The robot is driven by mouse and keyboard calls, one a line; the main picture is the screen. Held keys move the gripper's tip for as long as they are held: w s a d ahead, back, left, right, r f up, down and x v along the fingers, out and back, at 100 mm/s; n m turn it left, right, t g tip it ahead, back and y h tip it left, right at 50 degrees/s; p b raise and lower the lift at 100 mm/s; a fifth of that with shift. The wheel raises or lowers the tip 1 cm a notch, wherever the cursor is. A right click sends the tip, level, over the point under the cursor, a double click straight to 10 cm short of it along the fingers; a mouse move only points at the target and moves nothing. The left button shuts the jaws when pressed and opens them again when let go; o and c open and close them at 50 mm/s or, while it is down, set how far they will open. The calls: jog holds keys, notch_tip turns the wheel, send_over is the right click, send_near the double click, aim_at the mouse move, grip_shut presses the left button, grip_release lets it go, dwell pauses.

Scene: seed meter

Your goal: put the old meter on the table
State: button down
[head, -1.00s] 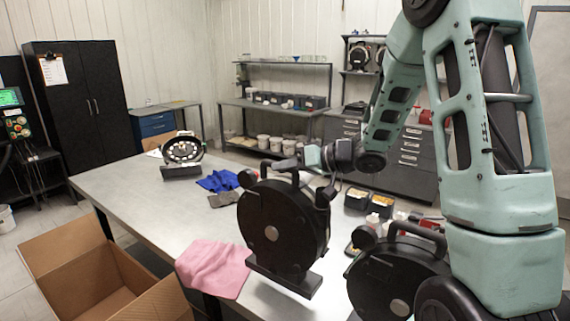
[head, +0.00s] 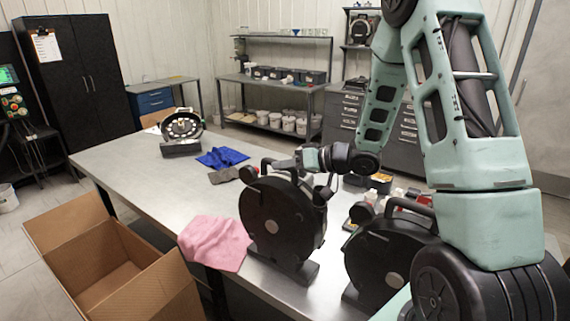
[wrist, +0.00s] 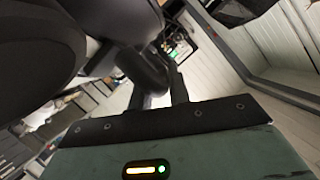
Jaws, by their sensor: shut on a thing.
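A black round meter (head: 267,222) with a top handle and a flat foot is upright at the near side of the table (head: 150,170). My gripper (head: 296,163) is shut on its handle from behind; the fingers are largely hidden in the head view. The wrist view shows the fingers (wrist: 160,95) at the dark handle (wrist: 146,68), with the meter's dark body at upper left. The foot (head: 285,266) is at the tabletop near the front edge; I cannot tell whether it touches. A second black meter (head: 385,262) stands to the right, partly behind my arm.
A pink cloth (head: 215,243) hangs over the front edge beside the held meter. An open cardboard box (head: 75,235) is at lower left. Blue cloth (head: 222,157) and an open round unit (head: 182,130) lie farther back. The table's left middle is clear.

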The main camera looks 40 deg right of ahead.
jog(key=shift+f, duration=0.1)
jog(key=c, duration=1.3)
grip_release()
jog(key=shift+f, duration=0.1)
jog(key=shift+s+d+r, duration=0.15)
jog(key=shift+r, duration=0.1)
jog(key=b+v, duration=0.2)
jog(key=v, duration=0.9)
jog(key=shift+s+d+r+b, duration=0.1)
jog(key=shift+s+r+b, duration=0.05)
jog(key=shift+s+b, duration=0.2)
